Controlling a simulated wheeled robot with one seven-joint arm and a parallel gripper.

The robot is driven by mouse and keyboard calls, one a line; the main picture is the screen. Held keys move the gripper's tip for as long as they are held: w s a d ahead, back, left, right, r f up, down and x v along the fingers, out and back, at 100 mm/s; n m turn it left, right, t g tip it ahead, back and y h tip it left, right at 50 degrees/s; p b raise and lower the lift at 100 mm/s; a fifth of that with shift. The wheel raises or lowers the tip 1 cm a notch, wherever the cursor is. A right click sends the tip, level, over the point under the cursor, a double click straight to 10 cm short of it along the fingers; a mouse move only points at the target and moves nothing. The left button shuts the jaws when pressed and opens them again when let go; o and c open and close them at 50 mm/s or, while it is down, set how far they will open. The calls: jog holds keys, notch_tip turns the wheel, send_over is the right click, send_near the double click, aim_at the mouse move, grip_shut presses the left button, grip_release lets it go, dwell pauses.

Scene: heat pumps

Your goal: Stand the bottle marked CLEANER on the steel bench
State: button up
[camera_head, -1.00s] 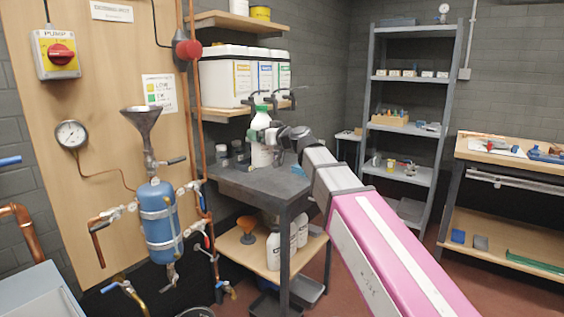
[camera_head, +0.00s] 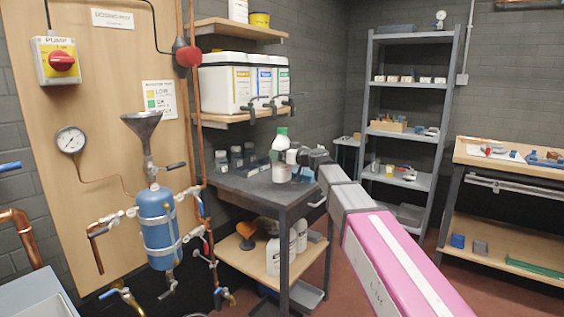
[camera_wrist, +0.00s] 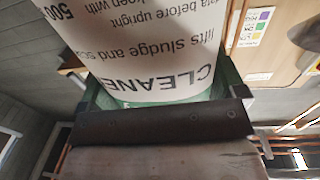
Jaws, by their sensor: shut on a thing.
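The bottle (camera_head: 281,145), white with a green cap, is upright over the back part of the dark grey bench (camera_head: 252,191) in the head view. In the wrist view its label (camera_wrist: 165,70) appears upside down and reads CLEANE, with the end cut off. My gripper (camera_head: 292,157) reaches in from the right and is shut on the bottle. In the wrist view my gripper (camera_wrist: 160,105) has a finger on either side of it. The base is at or very near the bench top; I cannot tell whether it touches.
Several small jars (camera_head: 237,157) stand at the bench's back left. Above, a shelf (camera_head: 235,119) with clamps holds white jugs (camera_head: 225,84). White bottles (camera_head: 273,254) and an orange funnel (camera_head: 247,242) are on the lower shelf. The bench's front left top is clear.

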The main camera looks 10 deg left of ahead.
aim_at(281, 172)
jog(key=shift+f, duration=1.7)
jog(key=shift+f, duration=0.15)
jog(key=o, duration=1.1)
jog(key=shift+o, duration=0.2)
